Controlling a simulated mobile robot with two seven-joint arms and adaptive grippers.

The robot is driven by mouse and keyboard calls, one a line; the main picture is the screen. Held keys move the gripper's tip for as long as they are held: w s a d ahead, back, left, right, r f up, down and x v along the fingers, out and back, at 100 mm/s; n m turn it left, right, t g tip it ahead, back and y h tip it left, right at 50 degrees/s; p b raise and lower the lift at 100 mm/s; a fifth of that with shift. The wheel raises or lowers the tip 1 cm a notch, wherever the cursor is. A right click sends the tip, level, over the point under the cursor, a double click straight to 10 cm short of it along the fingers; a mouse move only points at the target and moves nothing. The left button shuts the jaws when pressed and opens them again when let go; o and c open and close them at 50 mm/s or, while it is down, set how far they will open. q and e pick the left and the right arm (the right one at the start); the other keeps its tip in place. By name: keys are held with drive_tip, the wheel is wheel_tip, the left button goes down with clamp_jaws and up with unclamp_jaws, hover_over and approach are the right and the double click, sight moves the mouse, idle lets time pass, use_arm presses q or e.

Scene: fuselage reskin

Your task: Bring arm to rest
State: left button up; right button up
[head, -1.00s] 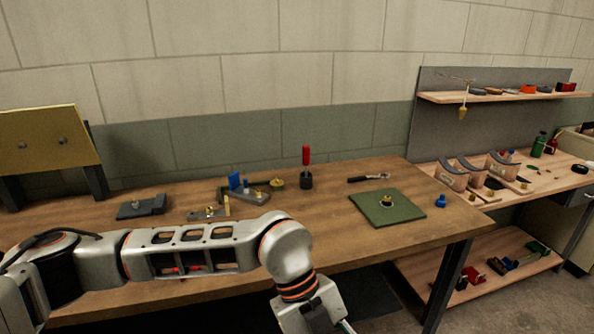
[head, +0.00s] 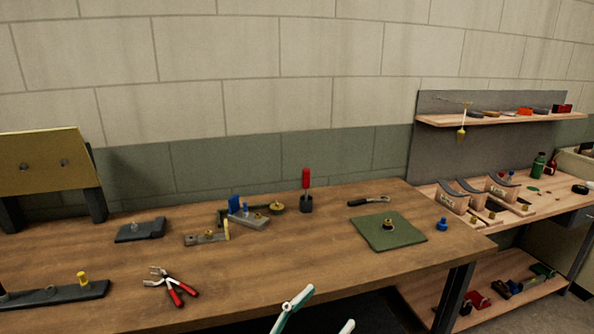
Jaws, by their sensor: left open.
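My left gripper (head: 318,322) shows only by its pale, teal-edged fingertips at the bottom edge of the head view, in front of the workbench's front edge. The fingers are apart with nothing between them. The rest of the left arm is below the picture. My right gripper is not in view. The wooden workbench (head: 290,262) spans the middle of the view.
Red-handled pliers (head: 172,288) lie near the bench front. A dark strip (head: 50,294) lies at far left. A green mat (head: 388,230) and red-handled screwdriver (head: 307,180) are farther back. A shelved bench (head: 440,187) stands at right. The bench's front centre is clear.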

use_arm(q)
drive_tip(key=a+f+n+t+y, duration=0.2)
drive_tip(key=a+f+n+y, duration=0.3)
drive_tip(key=a+f+y, duration=0.45)
drive_tip(key=s+a+f+g+y, duration=0.1)
drive_tip(key=s+a+f, duration=0.3)
drive_tip(key=f, duration=0.4)
drive_tip(key=s+a+f+n+g+y, duration=0.1)
drive_tip(key=s+a+f+g+y, duration=0.1)
drive_tip(key=s+a+f, duration=0.3)
drive_tip(key=s+a+f+n+g+y, duration=0.1)
drive_tip(key=s+a+f, duration=0.3)
drive_tip(key=f, duration=0.7)
drive_tip(key=shift+s+a+f+g+y, duration=0.2)
drive_tip(key=shift+a+f+g+y, duration=0.15)
drive_tip(key=shift+a+g, duration=0.7)
drive_tip(key=shift+a, duration=0.15)
